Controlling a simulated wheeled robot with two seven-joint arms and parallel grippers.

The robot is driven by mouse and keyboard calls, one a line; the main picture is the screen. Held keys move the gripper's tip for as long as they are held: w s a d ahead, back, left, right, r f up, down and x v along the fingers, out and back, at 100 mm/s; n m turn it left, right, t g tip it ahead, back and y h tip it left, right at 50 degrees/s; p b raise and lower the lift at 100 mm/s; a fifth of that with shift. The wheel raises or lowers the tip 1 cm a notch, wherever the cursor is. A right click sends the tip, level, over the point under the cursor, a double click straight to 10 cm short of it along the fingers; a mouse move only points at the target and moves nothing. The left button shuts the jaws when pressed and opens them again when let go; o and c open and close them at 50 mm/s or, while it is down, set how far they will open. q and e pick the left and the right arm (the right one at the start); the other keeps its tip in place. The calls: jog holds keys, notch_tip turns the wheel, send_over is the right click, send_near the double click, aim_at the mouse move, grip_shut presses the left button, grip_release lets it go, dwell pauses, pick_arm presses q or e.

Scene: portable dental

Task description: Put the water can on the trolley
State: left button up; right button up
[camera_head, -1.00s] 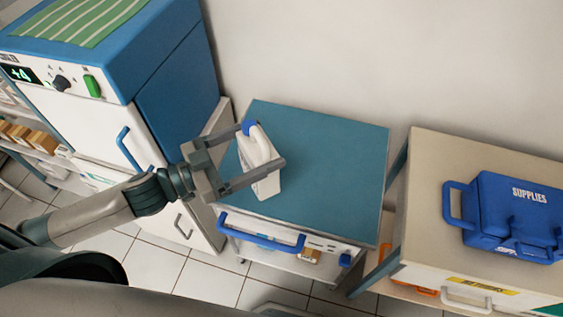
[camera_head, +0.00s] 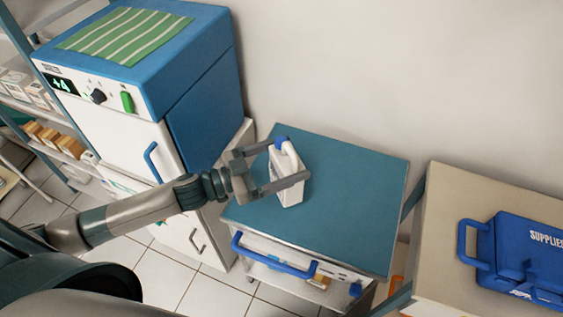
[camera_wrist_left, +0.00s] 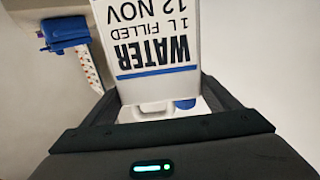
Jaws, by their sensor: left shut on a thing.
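The water can (camera_head: 288,178) is white with a blue cap and is held over the left part of the trolley's teal top (camera_head: 350,195). I cannot tell whether its base touches the top. My left gripper (camera_head: 291,162) is shut on the can, one finger on each side. In the left wrist view the can (camera_wrist_left: 160,45) stands between the fingers, its "WATER" label upside down in the picture. The trolley has a blue front handle (camera_head: 272,258). My right gripper is not in view.
A blue and white appliance (camera_head: 205,105) with a striped green cloth (camera_head: 125,35) stands left of the trolley. A beige cabinet (camera_head: 450,200) with a blue supplies case (camera_head: 515,255) stands to the right. The trolley top right of the can is clear.

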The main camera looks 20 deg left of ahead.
pick_arm(q)
jog(key=w, duration=0.1)
jog(key=w+f, duration=0.2)
jog(key=w, duration=0.1)
jog(key=shift+w+f+p, duration=0.1)
jog(key=shift+p, duration=0.25)
jog(key=shift+f, duration=0.1)
jog(key=shift+f+p, duration=0.5)
jog(key=shift+f, duration=1.6)
jog(key=o, duration=2.1)
jog(key=shift+f, duration=0.1)
